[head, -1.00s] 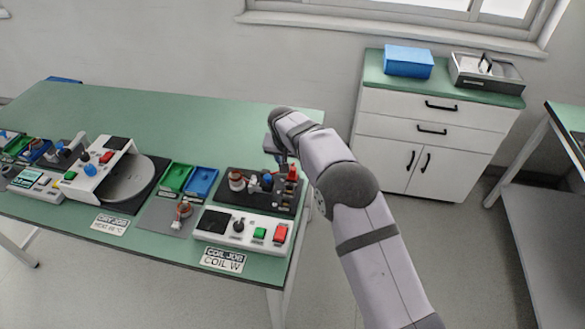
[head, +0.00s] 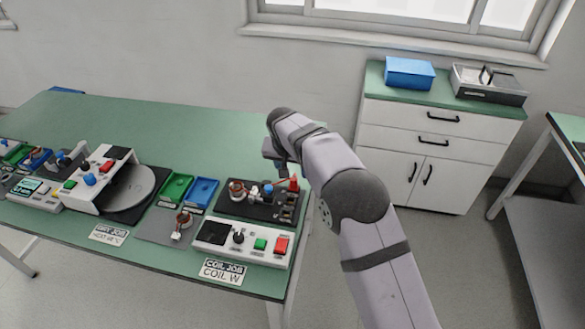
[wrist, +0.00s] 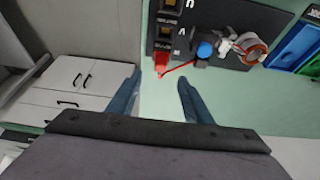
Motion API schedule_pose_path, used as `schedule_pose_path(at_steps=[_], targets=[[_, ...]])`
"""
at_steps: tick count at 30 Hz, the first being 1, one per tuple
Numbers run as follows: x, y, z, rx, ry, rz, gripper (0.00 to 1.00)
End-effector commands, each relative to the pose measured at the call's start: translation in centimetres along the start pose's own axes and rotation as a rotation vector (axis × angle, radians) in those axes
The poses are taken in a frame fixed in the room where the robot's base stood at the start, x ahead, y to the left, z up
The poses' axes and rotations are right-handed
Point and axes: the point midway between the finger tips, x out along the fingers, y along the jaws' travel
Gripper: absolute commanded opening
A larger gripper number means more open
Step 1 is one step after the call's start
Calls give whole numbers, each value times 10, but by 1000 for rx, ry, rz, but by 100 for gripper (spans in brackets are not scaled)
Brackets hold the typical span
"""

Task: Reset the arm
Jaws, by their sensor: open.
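My gripper (head: 280,163) is open, above the right rear side of the coil test station. In the wrist view its two blue-grey fingers (wrist: 158,82) stand apart with nothing between them. Beyond the fingertips is a red connector (wrist: 162,68) at the edge of the black board (wrist: 228,20). The connector also shows in the head view (head: 293,184). A thin red lead runs from it toward a blue knob (wrist: 205,50). A copper-coloured coil part (wrist: 250,46) sits on the board beside the knob. My arm hides part of the bench's right edge.
The control box (head: 240,238) with green and red buttons lies in front of the board. Green (head: 175,188) and blue (head: 202,191) trays are to its left, then a turntable station (head: 130,190). The rear bench (head: 170,120) is clear. A white cabinet (head: 430,150) stands at right.

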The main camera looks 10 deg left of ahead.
Motion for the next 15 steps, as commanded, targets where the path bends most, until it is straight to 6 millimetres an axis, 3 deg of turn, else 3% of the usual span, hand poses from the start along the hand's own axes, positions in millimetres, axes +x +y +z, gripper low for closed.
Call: schedule_pose_path(at_steps=[8, 11, 15], targets=[[-2, 7, 0, 0, -5, 3, 46], [-7, 23, 2, -2, -20, 11, 46], [-20, 62, 12, -7, -57, 25, 46]])
